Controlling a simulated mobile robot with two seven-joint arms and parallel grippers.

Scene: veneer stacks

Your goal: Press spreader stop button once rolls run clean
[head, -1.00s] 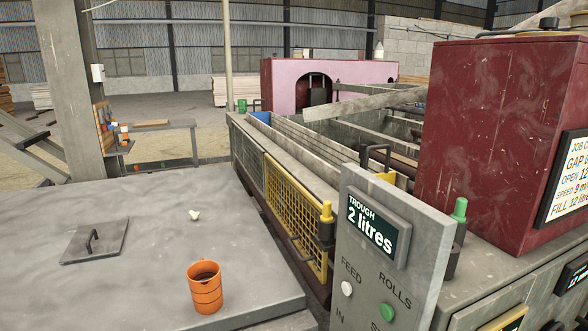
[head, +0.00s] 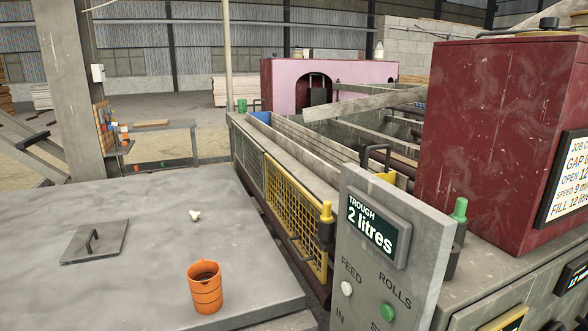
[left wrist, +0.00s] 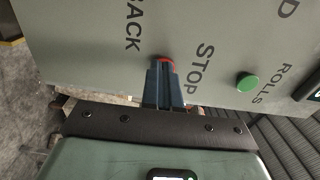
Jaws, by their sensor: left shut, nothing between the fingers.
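The grey control panel (head: 385,245) stands in the head view with a display reading "TROUGH 2 litres" (head: 372,228). Below it are a white button (head: 347,288) under FEED and a green button (head: 388,312) under ROLLS. The panel's lower part is cut off. In the left wrist view, the red button (left wrist: 166,61) sits beside the word STOP, partly hidden by my fingertips. My left gripper (left wrist: 163,68) is shut and empty, its tips at this button; I cannot tell whether they touch it. The green button (left wrist: 247,82) is to the right. My right gripper is not in view.
An orange cup (head: 205,287) and a flat plate with a handle (head: 95,242) rest on the grey tabletop (head: 150,290) at left. Yellow mesh guards (head: 295,215) line the machine. A dark red cabinet (head: 490,140) stands behind the panel.

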